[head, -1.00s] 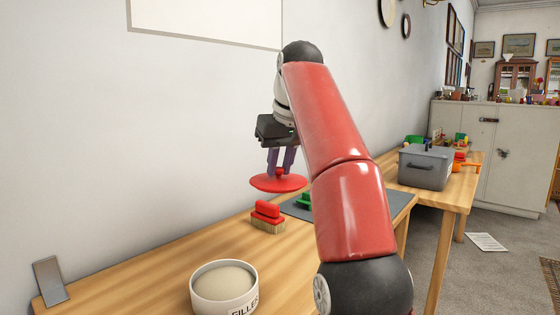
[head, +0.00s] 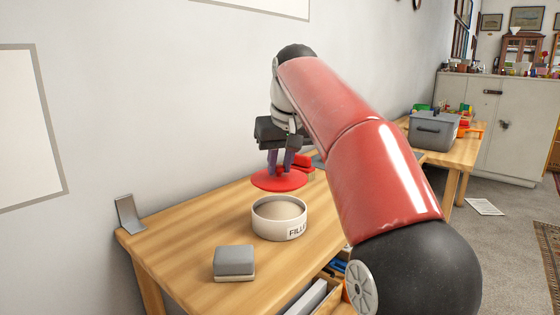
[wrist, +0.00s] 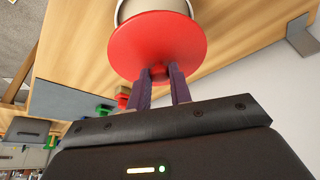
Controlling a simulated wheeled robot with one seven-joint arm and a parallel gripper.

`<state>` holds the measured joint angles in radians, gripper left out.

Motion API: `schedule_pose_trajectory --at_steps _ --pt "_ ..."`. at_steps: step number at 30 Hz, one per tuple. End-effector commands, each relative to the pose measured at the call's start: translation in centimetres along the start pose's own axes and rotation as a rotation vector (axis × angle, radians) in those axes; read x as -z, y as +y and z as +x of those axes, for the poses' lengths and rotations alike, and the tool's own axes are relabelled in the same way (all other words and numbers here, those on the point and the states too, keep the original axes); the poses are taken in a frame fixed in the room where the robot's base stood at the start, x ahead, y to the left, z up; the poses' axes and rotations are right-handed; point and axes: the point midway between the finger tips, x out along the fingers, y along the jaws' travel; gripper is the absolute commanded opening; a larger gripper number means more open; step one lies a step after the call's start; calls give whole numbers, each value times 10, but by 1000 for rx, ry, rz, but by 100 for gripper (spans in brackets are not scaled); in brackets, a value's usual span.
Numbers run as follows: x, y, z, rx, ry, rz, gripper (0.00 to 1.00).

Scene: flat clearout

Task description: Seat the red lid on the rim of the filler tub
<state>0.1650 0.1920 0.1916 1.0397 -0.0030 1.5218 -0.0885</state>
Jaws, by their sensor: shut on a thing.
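My gripper (head: 279,168) is shut on the knob of the red lid (head: 278,182), a round disc held roughly level in the air. In the wrist view the red lid (wrist: 158,42) shows between the camera and the tub, with the purple fingers (wrist: 160,84) on its knob. The filler tub (head: 280,226) is white, round and open, with pale filler inside and "FILLER" lettering partly visible. It stands upright on the wooden table. In the wrist view the lid hides most of the tub (wrist: 150,8). In the head view the lid appears behind and above the tub, apart from its rim.
A grey-topped block (head: 234,262) lies on the table in front of the tub. A metal bracket (head: 129,214) stands at the left table edge. A grey lidded box (head: 433,132) stands on the far table.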

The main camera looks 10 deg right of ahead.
Motion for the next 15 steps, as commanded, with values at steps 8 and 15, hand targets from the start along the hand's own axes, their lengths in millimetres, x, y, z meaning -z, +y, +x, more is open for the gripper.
schedule_pose_trajectory --at_steps 8,15 --pt "-4 0 10 0 1 -1 0" --pt "-13 0 30 0 0 -1 0"
